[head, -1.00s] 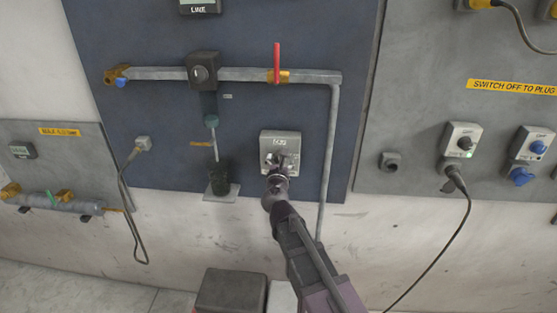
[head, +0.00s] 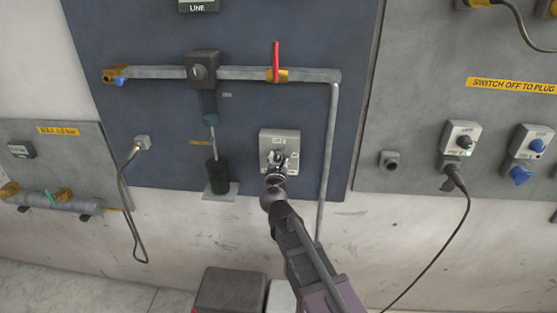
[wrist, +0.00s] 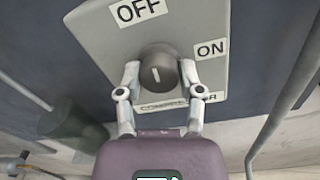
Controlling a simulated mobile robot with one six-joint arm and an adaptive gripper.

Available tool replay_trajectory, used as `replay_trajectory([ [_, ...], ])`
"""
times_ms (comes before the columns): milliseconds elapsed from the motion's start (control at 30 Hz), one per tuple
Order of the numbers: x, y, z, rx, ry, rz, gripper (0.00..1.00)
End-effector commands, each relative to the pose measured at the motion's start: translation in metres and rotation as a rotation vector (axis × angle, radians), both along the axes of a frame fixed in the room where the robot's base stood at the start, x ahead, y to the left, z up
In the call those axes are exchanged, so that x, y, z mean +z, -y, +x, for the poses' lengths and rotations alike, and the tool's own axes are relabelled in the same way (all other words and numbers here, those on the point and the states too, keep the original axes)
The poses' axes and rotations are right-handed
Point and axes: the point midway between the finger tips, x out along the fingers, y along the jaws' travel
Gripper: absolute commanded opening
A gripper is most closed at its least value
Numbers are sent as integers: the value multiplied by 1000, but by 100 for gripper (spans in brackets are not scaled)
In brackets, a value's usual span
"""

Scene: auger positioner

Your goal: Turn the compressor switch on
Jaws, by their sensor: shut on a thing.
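The compressor switch is a light grey box (head: 268,143) on the dark blue panel, with a round dark knob (wrist: 157,62) on its face. In the wrist view, an OFF label sits above the knob, an ON label to its upper right, and a partly hidden label below it. The white mark on the knob points up, roughly toward OFF. My gripper (wrist: 160,73) is shut on the knob, one finger on each side. In the head view my gripper (head: 281,158) covers the lower middle of the box.
A grey pipe (head: 335,150) runs down to the right of the switch. A black cup-like holder (head: 217,177) is at its left. A red-handled valve (head: 276,62) is above. Sockets and a hanging cable (head: 466,215) are on the grey panel at right.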

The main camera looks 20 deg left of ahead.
Motion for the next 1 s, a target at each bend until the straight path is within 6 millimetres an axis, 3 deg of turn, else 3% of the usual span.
replay_trajectory([
  [1000, 1, -5, 3, 6, -205, 871, 1],
])
